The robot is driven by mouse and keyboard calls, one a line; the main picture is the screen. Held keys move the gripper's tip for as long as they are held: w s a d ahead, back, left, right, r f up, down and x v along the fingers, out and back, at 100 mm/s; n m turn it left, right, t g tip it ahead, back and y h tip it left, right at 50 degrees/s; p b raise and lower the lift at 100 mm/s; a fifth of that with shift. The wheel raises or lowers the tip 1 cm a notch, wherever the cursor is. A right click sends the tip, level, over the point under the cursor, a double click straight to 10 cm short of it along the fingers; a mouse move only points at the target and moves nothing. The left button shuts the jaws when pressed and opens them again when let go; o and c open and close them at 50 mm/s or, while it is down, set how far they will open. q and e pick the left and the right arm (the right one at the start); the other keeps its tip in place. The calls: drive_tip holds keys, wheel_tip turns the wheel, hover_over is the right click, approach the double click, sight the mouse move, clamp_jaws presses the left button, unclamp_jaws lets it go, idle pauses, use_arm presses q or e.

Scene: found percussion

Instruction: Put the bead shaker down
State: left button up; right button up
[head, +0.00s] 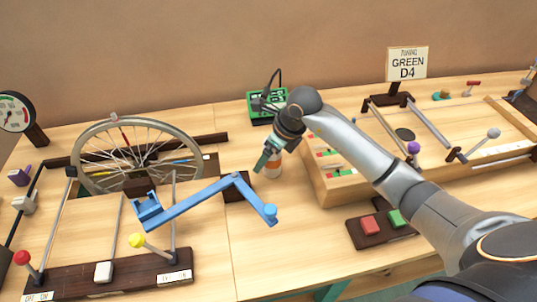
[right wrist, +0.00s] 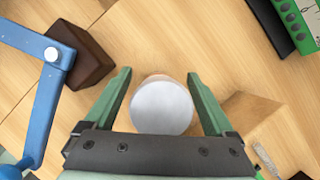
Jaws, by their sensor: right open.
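The bead shaker (head: 273,168) is a small upright cylinder with an orange band, standing on the wooden table in the head view, partly hidden by my right gripper (head: 265,160). In the right wrist view its round white top (right wrist: 161,107) shows between the two green fingers of my right gripper (right wrist: 159,75). The fingers are open, one on each side of the shaker, with a visible gap on both sides. My left gripper is not in view.
A blue crank arm (head: 200,200) and spoked wheel (head: 125,155) lie left of the shaker. A wooden box (head: 318,180) stands close on its right. A green device (head: 262,108) is behind. Red (head: 369,225) and green buttons sit in front right. Bare table lies in front.

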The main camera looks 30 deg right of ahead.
drive_tip(key=p+v, duration=0.1)
drive_tip(key=v, duration=1.1)
drive_tip(key=shift+r, duration=0.1)
